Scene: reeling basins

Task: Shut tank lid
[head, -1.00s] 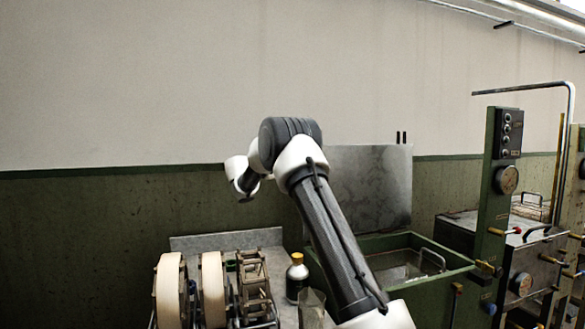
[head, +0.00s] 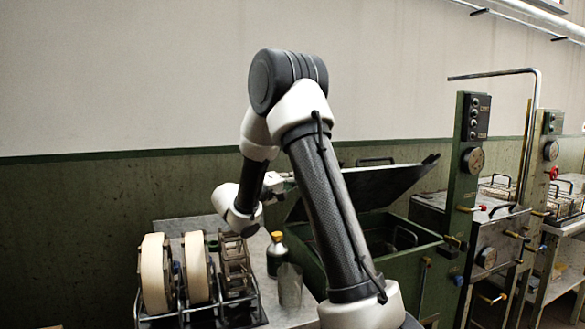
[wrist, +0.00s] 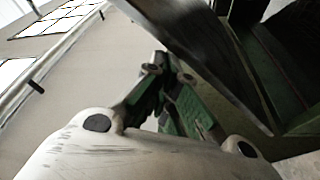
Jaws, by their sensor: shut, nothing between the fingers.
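The tank lid (head: 375,186) is a grey metal panel, tilted partway open above the green tank (head: 420,258). A dark handle (head: 375,161) is on its far side. The tank's opening shows below the lid, with a wire handle (head: 405,236) inside.
A bottle with a yellow cap (head: 277,255) and a clear beaker (head: 289,288) stand left of the tank. A rack with cream wheels (head: 155,275) is further left. A green post with a gauge (head: 470,160) rises at the tank's right. The wall behind is bare.

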